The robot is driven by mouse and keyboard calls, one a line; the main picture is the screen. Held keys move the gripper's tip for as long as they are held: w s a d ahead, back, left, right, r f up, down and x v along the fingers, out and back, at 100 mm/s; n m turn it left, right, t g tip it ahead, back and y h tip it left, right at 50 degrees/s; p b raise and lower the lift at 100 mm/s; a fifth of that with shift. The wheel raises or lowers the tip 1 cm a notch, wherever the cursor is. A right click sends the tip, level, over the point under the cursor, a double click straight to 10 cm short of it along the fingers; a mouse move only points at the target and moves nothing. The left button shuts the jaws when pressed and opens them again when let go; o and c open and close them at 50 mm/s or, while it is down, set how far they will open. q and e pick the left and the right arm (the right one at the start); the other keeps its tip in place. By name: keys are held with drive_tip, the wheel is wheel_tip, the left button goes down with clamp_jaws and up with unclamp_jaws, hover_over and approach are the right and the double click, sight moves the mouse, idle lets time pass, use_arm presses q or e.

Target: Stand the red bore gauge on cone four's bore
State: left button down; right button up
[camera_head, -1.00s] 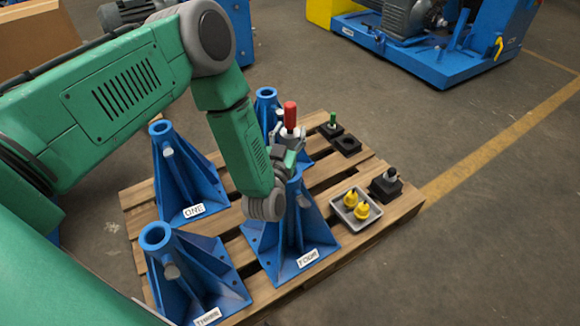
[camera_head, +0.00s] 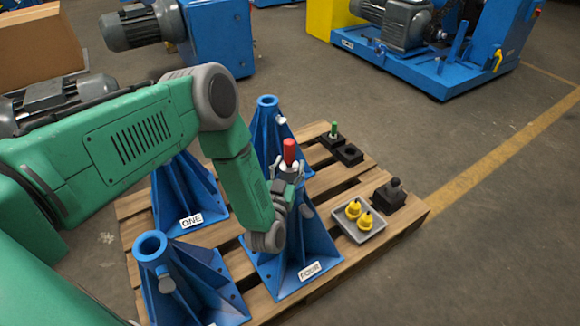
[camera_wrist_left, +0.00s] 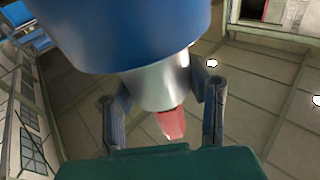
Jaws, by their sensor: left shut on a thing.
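The red bore gauge (camera_head: 289,152) is upright at the top of the blue cone labelled FOUR (camera_head: 300,245). My left gripper (camera_head: 287,174) is shut on the gauge at the cone's top and partly hides the bore. In the left wrist view, the gauge's red handle (camera_wrist_left: 172,123) and pale cylindrical body (camera_wrist_left: 157,84) show between my two fingers (camera_wrist_left: 162,103). The body runs up to the blue cone top (camera_wrist_left: 130,30), and I cannot tell whether it is fully seated. My right gripper is not in view.
Cone ONE (camera_head: 182,190) and another cone (camera_head: 268,125) stand behind, and a further cone (camera_head: 180,285) is front left.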

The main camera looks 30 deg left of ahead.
use_arm(q)
drive_tip(key=shift+f, duration=0.1)
drive_tip(key=shift+d+f+b, duration=0.2)
drive_tip(key=shift+f+b, duration=0.05)
drive_tip(key=shift+b, duration=0.1)
drive_tip(key=shift+f, duration=0.1)
drive_tip(key=c, duration=0.9)
unclamp_jaws()
drive_tip(key=shift+a+f, duration=0.1)
